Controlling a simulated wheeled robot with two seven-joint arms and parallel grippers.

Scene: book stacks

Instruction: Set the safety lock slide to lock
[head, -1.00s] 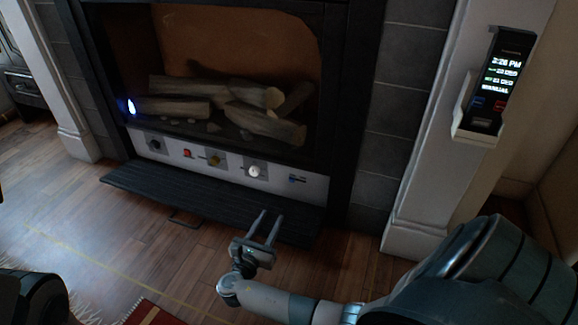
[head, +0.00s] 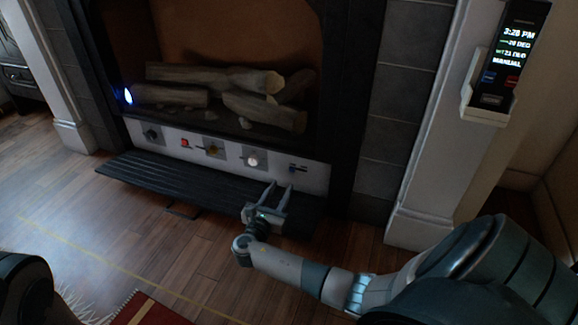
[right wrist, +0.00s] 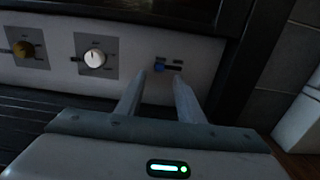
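The safety lock slide (head: 298,168) is a small dark slot with a blue knob at the right end of the white control panel (head: 226,152) below the fireplace. In the right wrist view, the blue knob (right wrist: 159,67) sits at the left end of the slot; its labels are too small to read. My right gripper (head: 281,186) is open and empty, just in front of and below the slide. In the right wrist view its fingers (right wrist: 160,79) are apart, with the knob showing between and just beyond the tips. My left gripper is out of view.
A black dial (head: 152,134), a red switch (head: 185,143), a brass knob (head: 211,150) and a white knob (head: 251,160) line the panel. A black slatted hearth ledge (head: 160,180) juts out below it. A lit display unit (head: 506,62) hangs on the right pillar.

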